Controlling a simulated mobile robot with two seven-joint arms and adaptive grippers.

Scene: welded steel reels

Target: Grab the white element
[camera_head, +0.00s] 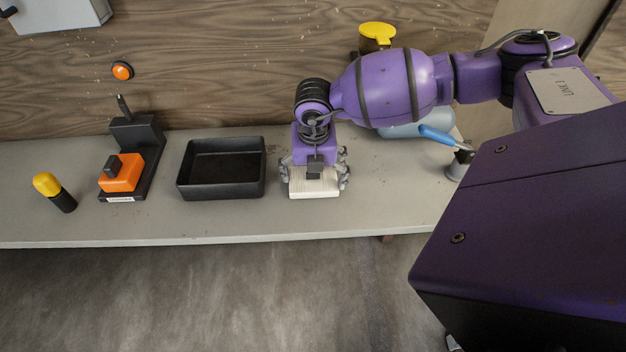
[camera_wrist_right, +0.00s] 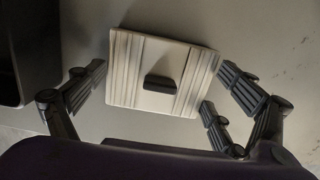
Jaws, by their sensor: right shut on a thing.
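The white element (camera_head: 301,190) is a pale, flat block with ribbed bands along its sides. It is at the shelf's front half, right of the black tray. In the right wrist view the white element (camera_wrist_right: 155,56) shows a small dark block at its middle. My right gripper (camera_head: 316,182) points down over it, with fingers on both its left and right sides. It is shut on the white element. The right wrist view also shows the gripper's fingers (camera_wrist_right: 160,86) along the two sides. The gripper hides part of the element in the head view. My left gripper is not in view.
The black tray (camera_head: 222,194) stands close on the left. Farther left are an orange-and-black device (camera_head: 122,175) and a yellow-capped bottle (camera_head: 58,190). A blue-handled tool (camera_head: 437,136) stands to the right. The grey shelf (camera_head: 220,225) ends in front; a wooden wall (camera_head: 220,60) stands behind.

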